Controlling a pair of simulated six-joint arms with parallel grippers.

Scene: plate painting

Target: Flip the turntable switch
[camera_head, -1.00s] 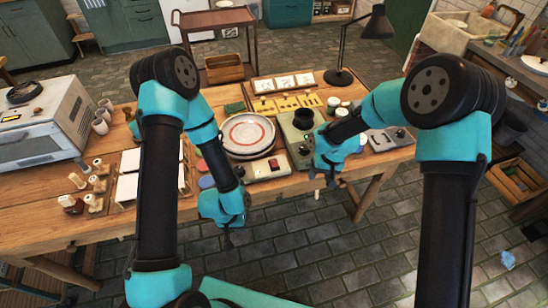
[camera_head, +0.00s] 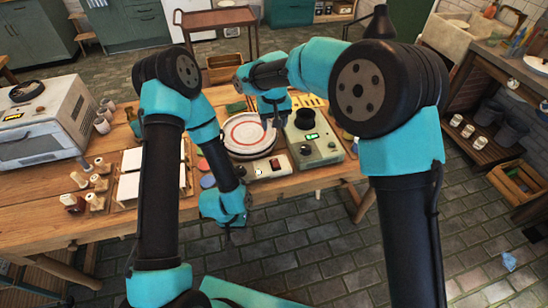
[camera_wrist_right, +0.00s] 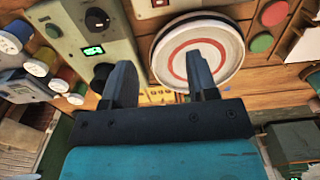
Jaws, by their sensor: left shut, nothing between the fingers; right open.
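The turntable (camera_head: 234,155) stands near the front edge of the wooden table. A white plate with a red ring (camera_head: 250,132) lies on it. The red switch (camera_head: 275,163) is on the turntable's front panel, and it is cut by the top edge in the right wrist view (camera_wrist_right: 160,3). My right gripper (camera_head: 272,121) is over the plate's right side, behind the switch and apart from it. In the right wrist view its fingers (camera_wrist_right: 160,62) are apart and empty, with the plate beyond them. My left gripper (camera_head: 228,236) is shut and empty, in front of the table edge.
A grey-green box (camera_head: 328,150) with a lit green display and a black pot stands right of the turntable. Coloured discs (camera_head: 207,181) and white tiles (camera_head: 140,187) lie to the left. A kiln-like oven (camera_head: 40,125) is at far left.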

